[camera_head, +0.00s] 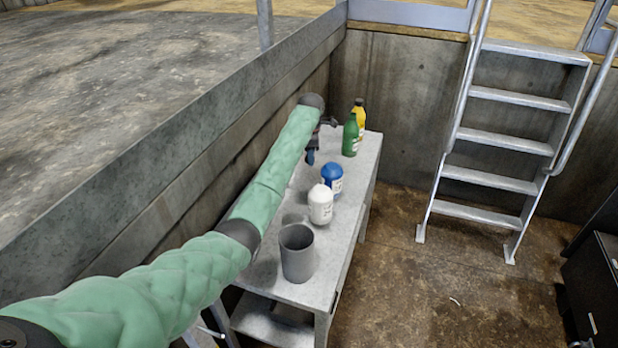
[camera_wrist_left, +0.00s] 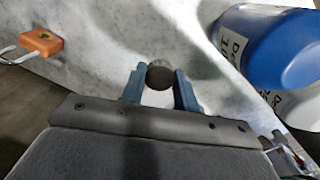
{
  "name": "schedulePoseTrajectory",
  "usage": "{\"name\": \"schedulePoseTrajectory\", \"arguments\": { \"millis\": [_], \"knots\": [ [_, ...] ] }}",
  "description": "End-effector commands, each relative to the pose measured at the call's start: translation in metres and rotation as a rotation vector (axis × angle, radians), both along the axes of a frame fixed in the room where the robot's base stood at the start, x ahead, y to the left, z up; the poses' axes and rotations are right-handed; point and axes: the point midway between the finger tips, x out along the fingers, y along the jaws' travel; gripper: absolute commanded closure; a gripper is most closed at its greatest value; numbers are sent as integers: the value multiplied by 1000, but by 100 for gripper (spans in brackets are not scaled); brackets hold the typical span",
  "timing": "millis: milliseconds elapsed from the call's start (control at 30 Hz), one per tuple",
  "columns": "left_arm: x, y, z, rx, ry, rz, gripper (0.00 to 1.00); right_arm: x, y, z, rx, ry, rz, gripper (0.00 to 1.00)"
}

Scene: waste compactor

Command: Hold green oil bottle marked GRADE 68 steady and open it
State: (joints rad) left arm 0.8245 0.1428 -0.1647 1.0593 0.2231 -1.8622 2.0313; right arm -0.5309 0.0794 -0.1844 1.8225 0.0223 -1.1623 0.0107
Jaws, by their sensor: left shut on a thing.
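The green oil bottle (camera_head: 350,137) stands upright at the far end of the grey table, in front of a yellow bottle (camera_head: 360,112). Its label is too small to read, and its top looks green. My left gripper (camera_head: 310,157) is over the table, left of the green bottle and apart from it. In the left wrist view its blue fingers (camera_wrist_left: 159,88) are shut on a small dark round thing (camera_wrist_left: 159,74); I cannot tell what it is. The green bottle does not show there. My right gripper is not in view.
A blue bottle (camera_head: 332,179), a white bottle (camera_head: 320,205) and a grey cup (camera_head: 297,253) stand along the table (camera_head: 335,240). An orange padlock-like thing (camera_wrist_left: 41,41) lies on the surface in the wrist view. A concrete wall runs along the left; metal stairs (camera_head: 497,145) stand right.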

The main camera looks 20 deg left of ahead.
Motion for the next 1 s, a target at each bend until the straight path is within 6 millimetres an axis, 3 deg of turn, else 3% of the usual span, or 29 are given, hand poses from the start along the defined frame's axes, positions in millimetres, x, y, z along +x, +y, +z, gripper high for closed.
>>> {"name": "schedulePoseTrajectory", "arguments": {
  "millis": [200,600,1000],
  "knots": [
    [-1,1,-28,0,3,0,97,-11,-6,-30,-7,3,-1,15],
    [-1,1,-69,0,2,1,97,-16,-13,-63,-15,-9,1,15],
    [-1,0,-79,0,1,1,97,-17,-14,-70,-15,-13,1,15]
  ]
}}
